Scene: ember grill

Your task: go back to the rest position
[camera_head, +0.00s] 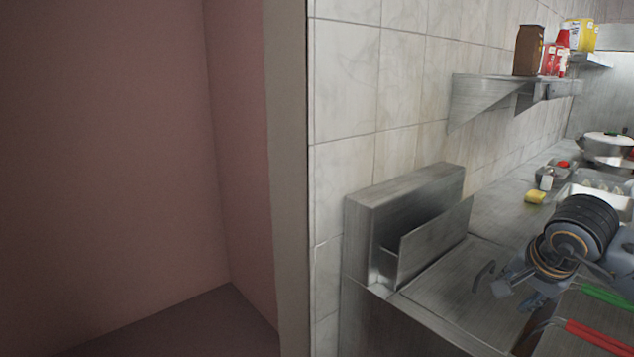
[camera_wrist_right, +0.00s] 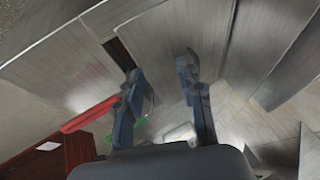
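My right gripper (camera_head: 490,282) is over the steel counter at the lower right of the head view. In the right wrist view its two fingers (camera_wrist_right: 162,68) stand apart with nothing between them, only bare steel beyond. A red handle (camera_head: 600,336) and a green handle (camera_head: 606,294) lie below and to the right of it in the head view. The red handle (camera_wrist_right: 88,115) also shows beside the left-hand finger in the wrist view, apart or touching I cannot tell. My left gripper is in neither view.
A raised steel box (camera_head: 405,190) with a slanted plate stands at the counter's left end. A yellow block (camera_head: 535,197) and steel pans (camera_head: 606,143) sit farther back. A wall shelf (camera_head: 500,85) holds several packages. Left of the tiled wall is a pink wall (camera_head: 110,150).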

